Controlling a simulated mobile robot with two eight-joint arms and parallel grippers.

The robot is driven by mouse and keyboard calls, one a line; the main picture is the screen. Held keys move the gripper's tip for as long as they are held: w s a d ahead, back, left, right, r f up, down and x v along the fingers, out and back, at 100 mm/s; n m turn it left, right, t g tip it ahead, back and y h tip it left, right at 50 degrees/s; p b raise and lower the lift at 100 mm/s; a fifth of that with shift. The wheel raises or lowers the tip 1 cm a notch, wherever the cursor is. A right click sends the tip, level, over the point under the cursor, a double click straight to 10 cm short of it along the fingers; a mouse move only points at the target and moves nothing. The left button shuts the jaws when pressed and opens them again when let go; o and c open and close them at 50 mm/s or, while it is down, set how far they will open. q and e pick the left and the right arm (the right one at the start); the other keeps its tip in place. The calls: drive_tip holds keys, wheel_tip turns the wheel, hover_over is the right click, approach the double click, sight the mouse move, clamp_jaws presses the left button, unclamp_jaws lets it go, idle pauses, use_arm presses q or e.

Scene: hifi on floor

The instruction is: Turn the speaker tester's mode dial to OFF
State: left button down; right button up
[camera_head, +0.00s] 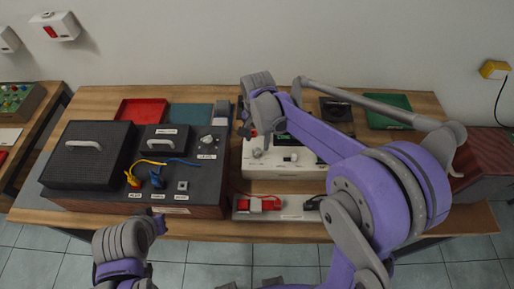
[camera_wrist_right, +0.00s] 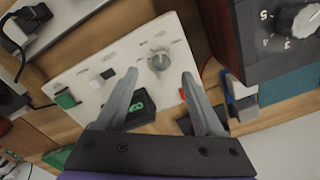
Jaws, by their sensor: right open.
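The speaker tester (camera_head: 285,171) is a white box in the middle of the table, partly hidden by my right arm. In the right wrist view, its white panel (camera_wrist_right: 95,70) carries a round grey mode dial (camera_wrist_right: 159,61) with small printed marks around it. I cannot read the marks or tell the dial's setting. My right gripper (camera_wrist_right: 160,76) is open and empty, its fingertips on either side of the dial in the picture; contact cannot be judged. It also hangs over the tester in the head view (camera_head: 264,128). My left gripper (camera_head: 158,224) is at the table's front edge, its jaws unclear.
Left of the tester stands a dark unit (camera_head: 205,180) with a knob (camera_head: 208,140), lids and blue and yellow leads. A red tray (camera_head: 142,110) and green tray (camera_head: 388,111) are behind. A small display (camera_wrist_right: 139,106) shows green digits.

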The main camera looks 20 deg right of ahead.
sight(257, 151)
wheel_tip(257, 151, down, 6)
drive_tip(key=shift+w, duration=0.15)
clamp_jaws()
idle(0.4)
